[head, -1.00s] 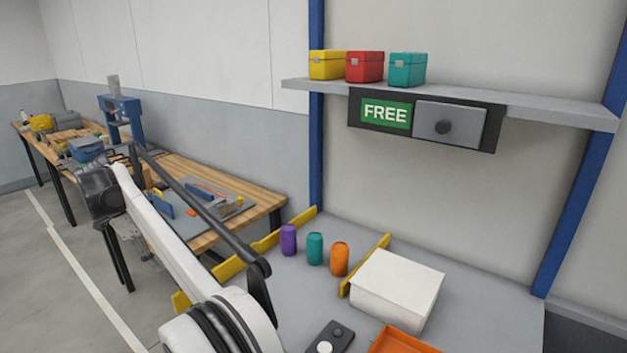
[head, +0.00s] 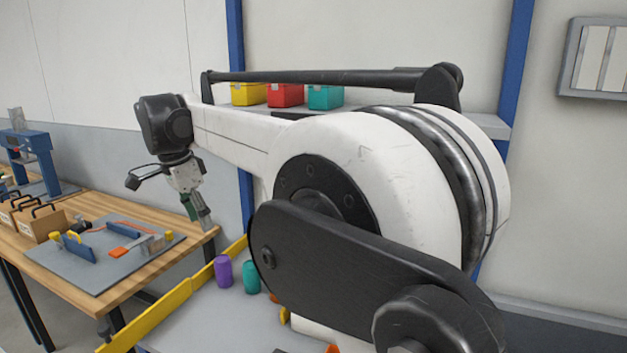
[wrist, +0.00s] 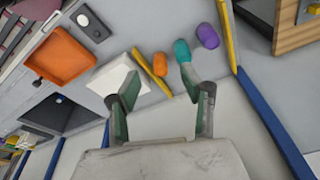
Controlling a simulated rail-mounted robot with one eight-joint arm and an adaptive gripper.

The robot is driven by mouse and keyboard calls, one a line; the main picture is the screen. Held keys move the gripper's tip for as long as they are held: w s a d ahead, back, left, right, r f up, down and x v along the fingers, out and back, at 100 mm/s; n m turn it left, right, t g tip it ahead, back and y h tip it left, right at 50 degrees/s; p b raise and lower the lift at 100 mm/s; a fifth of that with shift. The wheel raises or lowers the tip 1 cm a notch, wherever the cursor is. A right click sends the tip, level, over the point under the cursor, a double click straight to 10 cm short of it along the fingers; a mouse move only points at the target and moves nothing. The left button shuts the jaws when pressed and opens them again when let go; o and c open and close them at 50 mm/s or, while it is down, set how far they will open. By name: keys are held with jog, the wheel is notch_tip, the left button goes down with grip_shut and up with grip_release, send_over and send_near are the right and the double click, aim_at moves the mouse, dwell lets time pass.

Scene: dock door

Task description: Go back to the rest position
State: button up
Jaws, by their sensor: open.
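My gripper (head: 197,211) hangs from my raised arm at centre left in the head view, above the gap between the wooden bench and the grey bench. In the wrist view its two fingers (wrist: 158,92) are spread apart with nothing between them. In the head view, my arm hides most of the orange can and the white box (wrist: 110,78).
A yellow rail (head: 175,305) edges the grey bench. The wooden bench (head: 90,290) holds a grey fixture board (head: 75,268). Yellow, red and teal boxes (head: 325,97) stand on the shelf behind my arm. An orange tray (wrist: 65,60) shows in the wrist view.

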jog(key=s+d+r+n+t+y, duration=0.1)
jog(key=s+d, duration=0.2)
jog(key=d, duration=0.7)
jog(key=s+d+r+n, duration=0.1)
jog(key=s+d+n, duration=0.15)
jog(key=d, duration=0.65)
jog(key=s+d+r+n+t+y, duration=0.1)
jog(key=s+d, duration=0.3)
jog(key=d, duration=0.6)
jog(key=s+d+f+n+t, duration=0.1)
jog(key=s+d+f+n, duration=0.1)
jog(key=s+d+f, duration=0.4)
jog(key=s+d+f+n+t, duration=0.2)
jog(key=s+d+f, duration=0.5)
jog(key=s+d, duration=0.4)
jog(key=s, duration=0.2)
jog(key=shift+s+h, duration=0.3)
